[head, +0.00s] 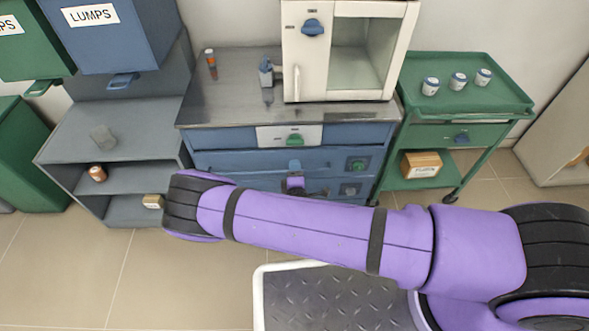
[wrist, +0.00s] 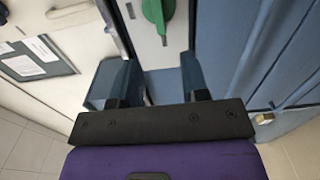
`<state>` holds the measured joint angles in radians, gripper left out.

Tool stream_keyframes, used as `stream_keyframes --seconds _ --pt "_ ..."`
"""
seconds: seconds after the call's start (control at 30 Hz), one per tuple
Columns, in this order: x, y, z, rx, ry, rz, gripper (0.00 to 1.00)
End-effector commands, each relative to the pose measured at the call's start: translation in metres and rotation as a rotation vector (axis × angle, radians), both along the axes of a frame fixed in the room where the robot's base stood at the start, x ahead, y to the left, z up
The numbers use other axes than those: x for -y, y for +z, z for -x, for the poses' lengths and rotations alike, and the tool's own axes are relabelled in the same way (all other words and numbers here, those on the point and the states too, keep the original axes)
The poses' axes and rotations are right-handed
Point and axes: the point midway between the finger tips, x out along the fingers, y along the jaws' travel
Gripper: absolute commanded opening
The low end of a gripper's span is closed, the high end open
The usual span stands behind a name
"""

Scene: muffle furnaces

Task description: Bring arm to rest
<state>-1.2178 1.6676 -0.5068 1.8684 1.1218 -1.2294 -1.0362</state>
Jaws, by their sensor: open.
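My purple arm stretches across the lower part of the head view, from the right edge to a black-banded elbow at the left. The forearm's far side is mostly hidden behind it. In the wrist view my gripper (wrist: 157,80) has its two dark fingers apart, with nothing held between them. It faces the front of the blue drawer cabinet (wrist: 235,60), and a white panel with a green handle (wrist: 158,12) lies ahead of the fingers.
The blue cabinet (head: 225,139) carries a white furnace (head: 291,45). A green cart (head: 475,100) with several small jars stands at right, and a grey shelf (head: 140,125) at left. A ridged black platform (head: 340,295) is below my arm. Bare floor shows at lower left.

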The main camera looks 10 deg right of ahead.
Motion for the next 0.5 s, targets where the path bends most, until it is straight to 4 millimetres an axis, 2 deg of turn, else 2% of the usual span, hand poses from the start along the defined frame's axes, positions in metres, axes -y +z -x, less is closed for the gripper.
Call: stream_keyframes --seconds 0.33,0.5 --pt "-0.001 0.003 -0.002 -0.010 -0.010 -0.016 0.41" --pt "-0.004 0.021 -0.015 -0.082 -0.076 -0.119 0.41"
